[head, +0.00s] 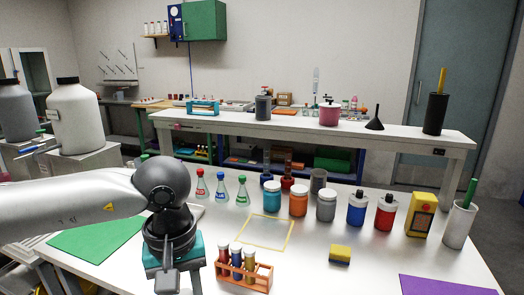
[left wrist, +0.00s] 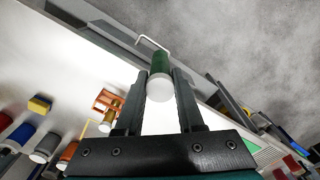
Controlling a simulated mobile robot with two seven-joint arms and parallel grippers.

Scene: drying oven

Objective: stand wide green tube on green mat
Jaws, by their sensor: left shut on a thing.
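My left gripper (left wrist: 160,90) is shut on the wide green tube (left wrist: 159,64), which has a green body and a white end, in the left wrist view. In the head view my left gripper (head: 170,280) is low at the front, to the right of the green mat, and the tube cannot be made out there. The green mat (head: 96,240) lies flat and bare at the left of the white table, partly under my arm. I cannot tell the tube's exact tilt. My right gripper is not in view.
An orange rack (head: 252,284) with several capped tubes stands just right of my left gripper. A yellow outlined square (head: 262,249), a yellow sponge (head: 340,254) and a purple mat (head: 445,286) lie on the table. Flasks, jars and bottles (head: 357,207) stand along the back.

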